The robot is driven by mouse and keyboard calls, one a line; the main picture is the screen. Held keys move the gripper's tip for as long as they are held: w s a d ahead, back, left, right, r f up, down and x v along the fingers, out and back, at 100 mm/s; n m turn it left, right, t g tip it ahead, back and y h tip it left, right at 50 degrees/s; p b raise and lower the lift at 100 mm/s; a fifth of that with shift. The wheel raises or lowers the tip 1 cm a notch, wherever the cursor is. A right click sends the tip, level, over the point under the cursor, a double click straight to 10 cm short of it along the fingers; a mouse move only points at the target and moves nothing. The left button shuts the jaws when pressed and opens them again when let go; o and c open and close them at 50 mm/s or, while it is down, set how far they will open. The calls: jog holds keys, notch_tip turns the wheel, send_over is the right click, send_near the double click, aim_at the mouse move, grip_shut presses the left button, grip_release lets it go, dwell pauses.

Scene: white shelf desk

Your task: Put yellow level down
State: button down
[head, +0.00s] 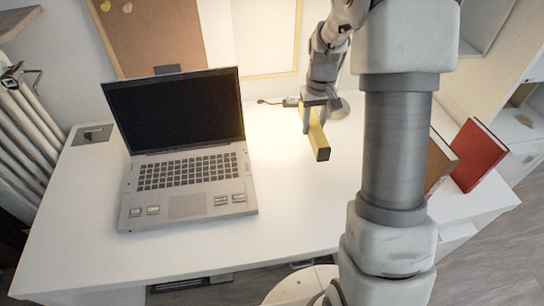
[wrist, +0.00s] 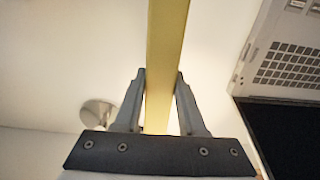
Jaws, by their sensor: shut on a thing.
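The yellow level (head: 318,135) is a long yellow bar with a dark end, held over the back middle of the white desk. My gripper (head: 315,102) is shut on it from above. In the wrist view the yellow level (wrist: 167,50) runs up between the two fingers of my gripper (wrist: 160,80), which press on its sides. Its near end in the head view tilts toward the front of the desk. I cannot tell whether any part of it touches the desk top (head: 290,215).
An open laptop (head: 190,170) stands left of the level. A red book (head: 478,155) and a brown book (head: 438,163) stand upright at the right, partly behind my arm. A round grey base (head: 339,108) is behind the gripper. The desk between laptop and arm is clear.

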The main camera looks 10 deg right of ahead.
jog(key=b, duration=0.2)
send_over(277, 178)
notch_tip(277, 178, down, 7)
jog(key=shift+f, duration=0.1)
jog(key=shift+f+b, duration=0.6)
jog(key=shift+f, duration=1.25)
jog(key=shift+f, duration=0.2)
jog(key=shift+c, duration=2.4)
grip_release()
